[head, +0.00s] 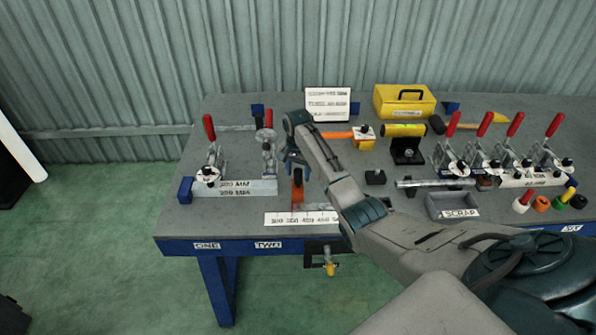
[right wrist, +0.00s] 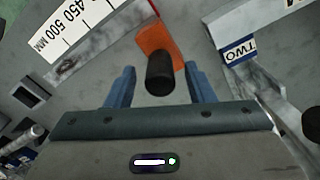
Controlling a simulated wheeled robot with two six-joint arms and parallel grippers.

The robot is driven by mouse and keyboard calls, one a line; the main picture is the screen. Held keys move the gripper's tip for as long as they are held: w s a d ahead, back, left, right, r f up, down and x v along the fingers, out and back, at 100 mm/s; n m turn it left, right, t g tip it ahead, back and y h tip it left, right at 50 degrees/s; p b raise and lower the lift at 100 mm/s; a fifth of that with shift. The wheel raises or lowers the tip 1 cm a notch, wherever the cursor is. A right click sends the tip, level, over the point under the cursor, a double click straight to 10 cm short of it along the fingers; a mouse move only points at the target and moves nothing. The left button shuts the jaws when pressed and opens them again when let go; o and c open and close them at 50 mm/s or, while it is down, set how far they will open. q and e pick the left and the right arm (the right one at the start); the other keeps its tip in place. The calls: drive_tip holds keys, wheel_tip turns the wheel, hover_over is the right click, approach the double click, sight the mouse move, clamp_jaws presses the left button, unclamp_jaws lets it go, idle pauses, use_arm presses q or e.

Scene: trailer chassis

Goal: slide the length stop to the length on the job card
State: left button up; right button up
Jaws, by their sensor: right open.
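The length stop (head: 297,190) is an orange block just behind the white length scale (head: 300,218) at the front of the bench. In the right wrist view the orange stop (right wrist: 154,38) has a black knob (right wrist: 160,73) standing toward the camera. My right gripper (head: 293,163) is above it, pointing down, open. In the right wrist view its two blue fingers (right wrist: 159,78) stand on either side of the knob, with gaps. The scale (right wrist: 75,35) reads 450 and 500 MM there. The job card (head: 327,103) stands at the back; its print is too small to read. My left gripper is out of view.
Red-handled toggle clamps (head: 212,160) stand left of the stop, with more at right. A yellow box (head: 404,100) is at the back. A grey scrap bin (head: 452,204) is at front right. My right forearm crosses the bench middle.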

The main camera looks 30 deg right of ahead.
drive_tip(key=shift+f, duration=0.55)
